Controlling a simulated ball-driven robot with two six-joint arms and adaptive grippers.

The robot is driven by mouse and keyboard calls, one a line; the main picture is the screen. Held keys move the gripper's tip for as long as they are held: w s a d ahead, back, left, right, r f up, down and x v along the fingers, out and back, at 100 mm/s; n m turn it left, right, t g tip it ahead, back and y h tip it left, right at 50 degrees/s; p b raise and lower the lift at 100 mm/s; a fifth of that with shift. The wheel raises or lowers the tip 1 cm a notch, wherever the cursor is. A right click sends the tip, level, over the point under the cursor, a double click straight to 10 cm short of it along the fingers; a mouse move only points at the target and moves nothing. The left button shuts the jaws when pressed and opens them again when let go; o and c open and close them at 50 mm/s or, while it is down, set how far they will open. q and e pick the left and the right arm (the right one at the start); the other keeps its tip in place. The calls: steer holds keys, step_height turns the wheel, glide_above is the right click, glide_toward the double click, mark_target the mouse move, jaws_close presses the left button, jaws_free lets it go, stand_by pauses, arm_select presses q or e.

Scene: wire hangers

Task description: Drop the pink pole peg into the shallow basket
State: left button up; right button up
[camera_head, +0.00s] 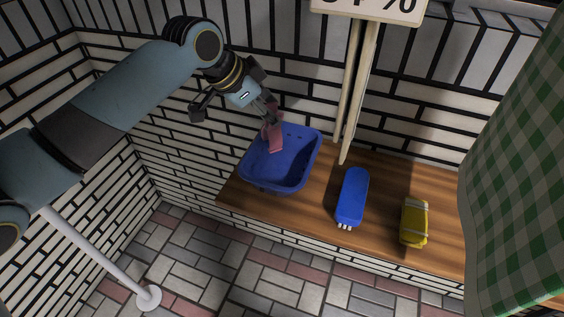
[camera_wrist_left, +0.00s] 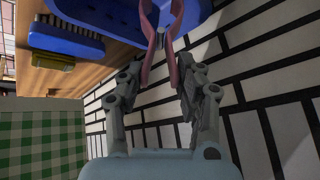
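The pink pole peg (camera_head: 274,138) is held by my left gripper (camera_head: 267,113), with its lower end hanging over the inside of the shallow basket. In the left wrist view the peg (camera_wrist_left: 174,55) shows two pink legs and a grey middle between my fingers. The blue shallow basket (camera_head: 283,176) stands upright on the left end of the wooden bench; its side also shows in the wrist view (camera_wrist_left: 110,15). I cannot tell whether the peg touches the basket. My right gripper is not in view.
On the wooden bench (camera_head: 382,235) lie a blue brush (camera_head: 351,196) and a yellow bundle (camera_head: 414,223), right of the basket. A sign (camera_head: 370,8) on poles rises behind. A green checked curtain (camera_head: 520,190) hangs at the right. Tiled walls enclose the bench.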

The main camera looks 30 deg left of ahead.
arm_select(q)
steer(key=shift+o, duration=0.6)
steer(key=v, duration=1.2)
steer(key=shift+d, duration=0.1)
steer(key=shift+s, duration=0.1)
